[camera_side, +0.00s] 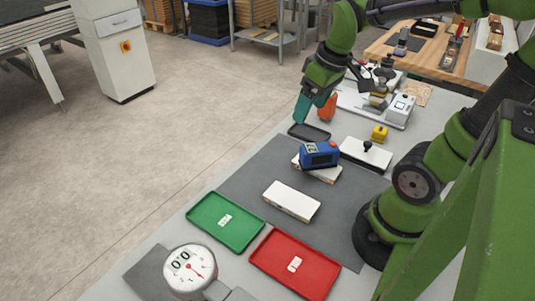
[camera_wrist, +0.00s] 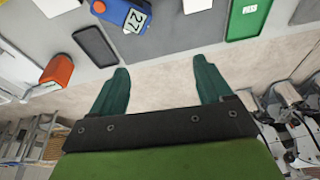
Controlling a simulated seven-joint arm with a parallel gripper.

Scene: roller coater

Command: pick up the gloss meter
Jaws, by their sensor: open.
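The gloss meter looks to be the blue device (camera_side: 320,155) with a small display, resting on a white panel (camera_side: 325,174) on the dark mat. In the wrist view the blue device (camera_wrist: 128,14) is at the top edge, partly cut off, its display reading 27. My gripper (camera_side: 301,108) is beyond it toward the table's far left edge, raised and apart from it. In the wrist view my gripper (camera_wrist: 161,64) has its two teal fingers wide apart with nothing between them.
A black tray (camera_side: 309,132) and an orange object (camera_side: 327,108) lie near my gripper. A white block (camera_side: 291,201), green tray (camera_side: 225,222), red tray (camera_side: 295,265) and round dial gauge (camera_side: 188,268) stand nearer the camera. A black-knobbed white plate (camera_side: 365,153) is to the right.

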